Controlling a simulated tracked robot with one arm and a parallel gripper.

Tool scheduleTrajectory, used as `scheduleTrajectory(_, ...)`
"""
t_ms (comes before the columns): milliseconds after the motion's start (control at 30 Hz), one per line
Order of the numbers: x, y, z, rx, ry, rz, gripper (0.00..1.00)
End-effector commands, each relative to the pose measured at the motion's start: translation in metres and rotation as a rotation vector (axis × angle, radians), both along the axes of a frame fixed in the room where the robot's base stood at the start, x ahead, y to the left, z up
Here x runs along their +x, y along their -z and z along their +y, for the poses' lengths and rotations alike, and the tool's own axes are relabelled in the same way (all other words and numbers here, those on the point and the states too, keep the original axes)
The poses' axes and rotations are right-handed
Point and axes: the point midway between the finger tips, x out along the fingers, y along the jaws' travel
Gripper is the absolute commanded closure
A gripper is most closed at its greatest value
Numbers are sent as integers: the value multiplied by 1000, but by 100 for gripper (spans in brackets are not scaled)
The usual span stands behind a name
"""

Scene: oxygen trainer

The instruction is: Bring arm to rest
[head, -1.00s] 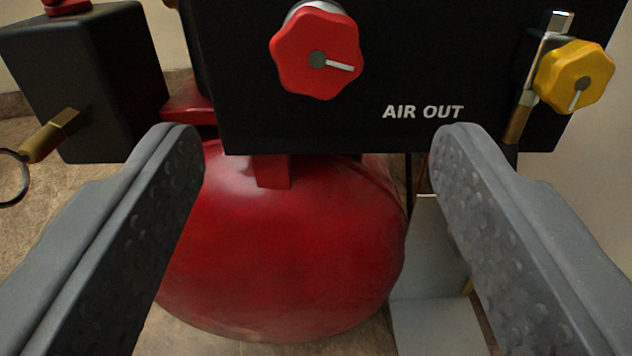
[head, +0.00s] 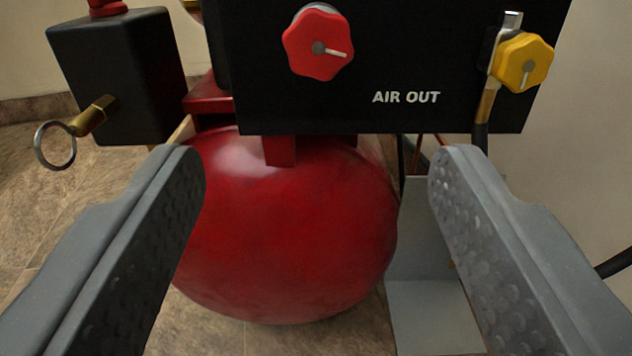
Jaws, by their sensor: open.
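My gripper (head: 317,165) is open and empty, its two grey textured fingers spread at the left and right of the head view. Between and beyond the fingers is a rounded red tank (head: 290,235). Above it hangs a black panel (head: 400,60) marked "AIR OUT". A red knob (head: 318,42) with a white pointer sits on the panel, above the gap between the fingers. A yellow knob (head: 523,61) is at the panel's right side on a metal fitting. The fingers do not appear to touch any of these.
A black box (head: 118,75) with a brass fitting and a ring (head: 55,145) stands at the left. A grey plate (head: 430,310) lies right of the tank. A dark hose (head: 615,263) shows at the right edge. Tiled floor (head: 40,200) is bare at the left.

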Motion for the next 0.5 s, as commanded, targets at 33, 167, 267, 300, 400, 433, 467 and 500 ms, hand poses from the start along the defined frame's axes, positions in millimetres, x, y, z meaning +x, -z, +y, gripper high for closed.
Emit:
scheduleTrajectory(33, 0, 0, 0, 0, 0, 0, 40)
scheduleTrajectory(167, 2, -5, 0, -2, 0, 1, 40)
scheduleTrajectory(267, 10, -25, -2, -10, -1, 3, 40)
scheduleTrajectory(300, 16, -38, -3, -15, -2, 1, 40)
scheduleTrajectory(400, 28, -75, -6, -29, -2, 11, 40)
scheduleTrajectory(433, 32, -89, -7, -34, -1, 11, 40)
scheduleTrajectory(467, 36, -102, -8, -38, 0, 13, 40)
scheduleTrajectory(500, 39, -117, -10, -43, 1, 21, 40)
